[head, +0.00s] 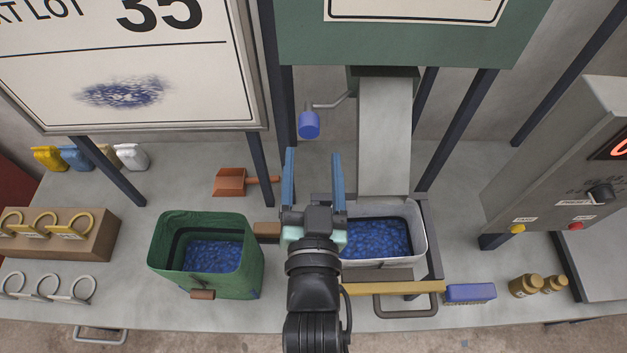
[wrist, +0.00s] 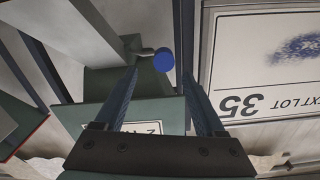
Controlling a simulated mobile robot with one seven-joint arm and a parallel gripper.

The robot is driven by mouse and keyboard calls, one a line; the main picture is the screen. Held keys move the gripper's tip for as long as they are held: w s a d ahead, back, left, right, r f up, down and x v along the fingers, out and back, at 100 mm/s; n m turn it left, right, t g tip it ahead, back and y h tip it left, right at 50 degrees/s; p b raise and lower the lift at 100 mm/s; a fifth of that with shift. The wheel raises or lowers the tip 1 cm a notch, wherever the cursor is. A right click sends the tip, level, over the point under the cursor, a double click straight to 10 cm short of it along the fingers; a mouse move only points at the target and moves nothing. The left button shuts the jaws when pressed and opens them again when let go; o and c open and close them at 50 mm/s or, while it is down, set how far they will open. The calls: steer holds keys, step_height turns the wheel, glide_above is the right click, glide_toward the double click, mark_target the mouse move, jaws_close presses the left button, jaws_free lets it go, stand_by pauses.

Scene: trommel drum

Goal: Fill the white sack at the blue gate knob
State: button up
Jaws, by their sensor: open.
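The blue gate knob (head: 309,125) hangs on a grey crank beside the chute (head: 384,135), under the green hopper (head: 400,40). The knob also shows in the wrist view (wrist: 163,62), beyond my fingertips and between them. My gripper (head: 313,158) is open and empty, with its blue fingers a little below the knob in the head view and apart from it. The white sack (head: 418,232) stands under the chute mouth with its top open. Blue pieces lie inside it. My arm hides its left side.
A green sack (head: 160,245) holding blue pieces stands left of my arm. An orange scoop (head: 230,181) lies behind it. A yellow bar (head: 395,287), a blue block (head: 470,292) and brown jars (head: 525,285) are at the front right. A control box (head: 570,170) stands right. Dark posts flank the chute.

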steer(key=shift+s, duration=1.45)
steer(key=w+r+t, duration=0.2)
steer(key=w+r, duration=0.1)
steer(key=r, duration=0.8)
steer(key=w+r+t, duration=0.2)
steer(key=w+r, duration=0.1)
steer(key=r, duration=0.7)
steer(key=s+r+n+t, duration=0.1)
steer(key=s+r, duration=0.3)
steer(key=r, duration=0.8)
steer(key=s+r+n+t, duration=0.1)
steer(key=s+r+t, duration=0.3)
steer(key=r, duration=0.9)
steer(key=shift+a, duration=0.15)
